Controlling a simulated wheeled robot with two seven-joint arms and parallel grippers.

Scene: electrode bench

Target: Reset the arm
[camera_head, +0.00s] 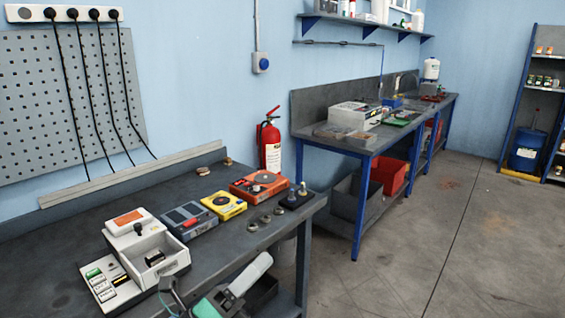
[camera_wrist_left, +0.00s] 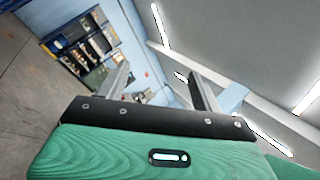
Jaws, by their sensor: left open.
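My left gripper (camera_head: 215,272) is at the bottom of the head view, by the front edge of the near bench (camera_head: 75,228). Its green body and pale finger show there. In the left wrist view my left gripper (camera_wrist_left: 157,82) has its two fingers spread apart with nothing between them. Behind them are the wall, the ceiling lights and a shelf with goods. A white device with an open drawer (camera_head: 168,255) stands on the bench just left of and beyond the gripper. My right gripper is in neither view.
On the bench stand a grey device (camera_head: 187,221), a yellow device (camera_head: 223,205) and an orange device (camera_head: 259,185), with small round parts nearby. A fire extinguisher (camera_head: 270,145) hangs behind. A second bench (camera_head: 340,145) stands farther right. The floor at right is clear.

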